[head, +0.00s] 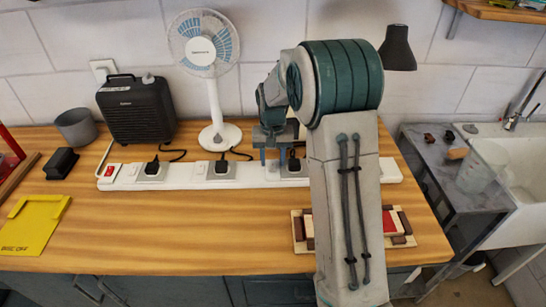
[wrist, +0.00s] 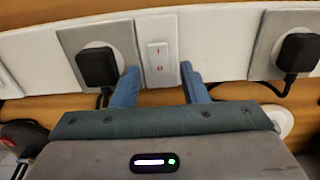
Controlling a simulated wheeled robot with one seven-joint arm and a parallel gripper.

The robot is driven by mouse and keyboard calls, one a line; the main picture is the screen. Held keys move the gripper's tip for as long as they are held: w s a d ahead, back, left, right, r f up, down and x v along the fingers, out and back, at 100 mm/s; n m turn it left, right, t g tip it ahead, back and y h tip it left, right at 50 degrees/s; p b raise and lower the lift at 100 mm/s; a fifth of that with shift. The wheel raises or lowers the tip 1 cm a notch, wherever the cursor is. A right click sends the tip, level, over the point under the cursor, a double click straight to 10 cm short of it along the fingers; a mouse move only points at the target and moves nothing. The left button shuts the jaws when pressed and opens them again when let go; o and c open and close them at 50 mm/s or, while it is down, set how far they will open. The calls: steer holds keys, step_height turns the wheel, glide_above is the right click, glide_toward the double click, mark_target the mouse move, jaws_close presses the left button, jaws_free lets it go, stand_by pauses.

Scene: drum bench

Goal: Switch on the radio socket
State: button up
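A white power strip (head: 340,174) lies along the back of the bench, with switches beside its plugged sockets. A black box-shaped device with a handle (head: 138,108), possibly the radio, stands at the back left. My gripper (head: 273,161) is over the strip, its two blue fingers apart and empty. Contact and the switch's position cannot be told. Black plugs sit on both sides, left (wrist: 97,66) and right (wrist: 298,52). My arm hides part of the strip.
A white fan (head: 218,134) stands behind the strip. A red switch (head: 111,170) is at the strip's left end. A black lamp head (head: 397,48), grey pot (head: 76,127) and yellow sheet (head: 33,222) are around. The front middle of the bench is clear.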

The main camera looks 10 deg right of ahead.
jaws_close()
steer(key=shift+f+b, duration=0.15)
steer(key=shift+b, duration=0.5)
steer(key=shift+s+t+b, duration=0.2)
steer(key=shift+t+b, duration=0.5)
steer(key=shift+b, duration=0.5)
steer(key=b, duration=0.1)
steer(key=t+b, duration=0.1)
steer(key=b, duration=0.1)
steer(key=shift+s+a+r+t+h, duration=0.1)
steer(key=shift+s+r+t+h, duration=0.1)
steer(key=shift+r+t+h, duration=0.1)
jaws_free()
